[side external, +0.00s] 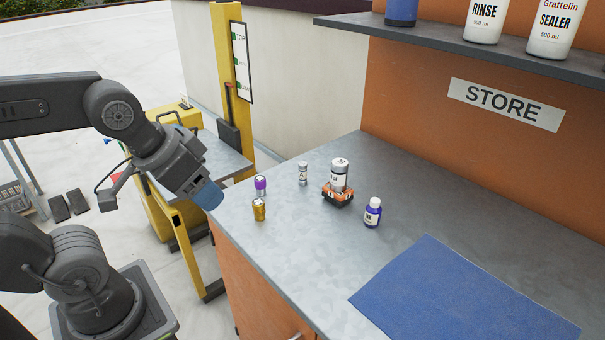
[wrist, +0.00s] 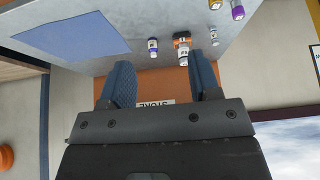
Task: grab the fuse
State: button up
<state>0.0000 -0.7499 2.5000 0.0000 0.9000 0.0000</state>
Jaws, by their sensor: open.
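Several small labelled cylinders stand on the grey metal counter (side external: 300,255); I cannot read which one is the fuse. In the wrist view my gripper (wrist: 160,60) is open and empty; the silver cylinder (wrist: 183,53) shows beyond the fingers.
A blue bottle with a white cap (side external: 373,213) stands right of the silver cylinder. A blue mat (side external: 460,298) lies at the counter's front right. A shelf (side external: 480,50) with bottles overhangs the back, above a STORE sign (side external: 506,104). A yellow post (side external: 226,80) stands behind.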

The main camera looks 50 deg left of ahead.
jog(key=n+g+y, duration=0.2)
jog(key=n, duration=0.4)
send_over(303, 171)
jog(key=s+d, duration=0.2)
jog(key=s, duration=0.1)
notch_tip(303, 171, down, 9)
jog(key=x, duration=0.8)
jog(key=shift+a+f, duration=0.2)
jog(key=shift+a, duration=0.25)
jog(key=shift+x, duration=2.9)
jog(key=shift+c, duration=0.2)
